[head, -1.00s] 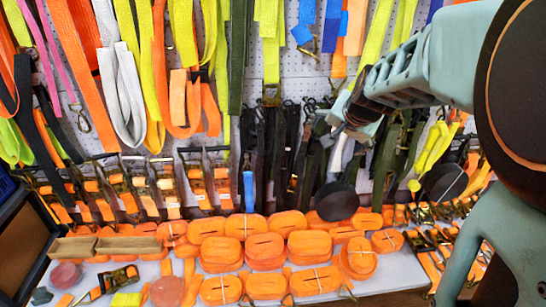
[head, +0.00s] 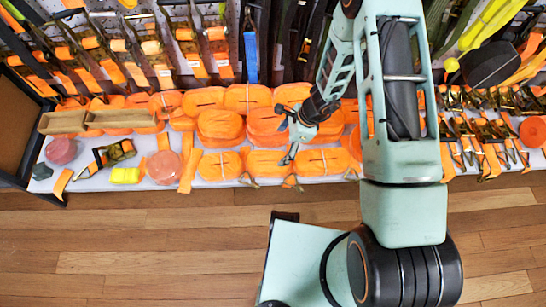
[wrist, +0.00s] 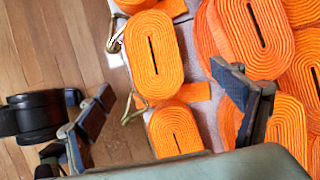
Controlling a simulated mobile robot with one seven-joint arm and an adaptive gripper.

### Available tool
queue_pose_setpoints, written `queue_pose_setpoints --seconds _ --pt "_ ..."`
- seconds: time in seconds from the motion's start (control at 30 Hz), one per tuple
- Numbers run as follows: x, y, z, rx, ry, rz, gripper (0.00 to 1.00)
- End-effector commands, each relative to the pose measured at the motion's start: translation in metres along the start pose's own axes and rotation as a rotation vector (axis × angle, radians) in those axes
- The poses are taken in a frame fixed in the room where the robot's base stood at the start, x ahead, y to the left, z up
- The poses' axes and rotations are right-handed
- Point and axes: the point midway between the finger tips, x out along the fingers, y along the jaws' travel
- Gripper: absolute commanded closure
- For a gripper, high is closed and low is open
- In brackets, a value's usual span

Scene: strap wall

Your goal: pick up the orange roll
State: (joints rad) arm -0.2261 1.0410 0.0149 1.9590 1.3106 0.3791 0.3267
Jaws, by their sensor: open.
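Several flat-wound orange rolls lie in rows on the white shelf (head: 112,190); the task's words do not tell which one is meant. In the head view, front-row rolls show at left (head: 220,166), middle (head: 265,164) and right (head: 322,162). My gripper (head: 287,135) is open over the front rows, its jaws empty. In the wrist view, one roll (wrist: 153,56) and a second roll (wrist: 176,130) show between the spread fingers of my gripper (wrist: 166,84). I cannot tell the height gap. My arm hides some rolls at the right.
Stacked orange rolls (head: 220,127) stand behind the front row. Wooden trays (head: 122,118), a yellow strap (head: 125,175) and reddish rolls (head: 164,167) lie at left. Ratchet straps (head: 485,140) crowd the right. The wooden floor (head: 150,240) in front is clear.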

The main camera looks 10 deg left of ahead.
Motion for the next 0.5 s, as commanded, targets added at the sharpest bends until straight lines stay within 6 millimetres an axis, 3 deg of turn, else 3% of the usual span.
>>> queue_pose_setpoints --seconds 0.3,0.5 --pt "0.051 0.009 0.002 0.032 -0.015 0.014 0.13" --pt "0.067 0.009 0.003 0.031 -0.013 0.012 0.13"
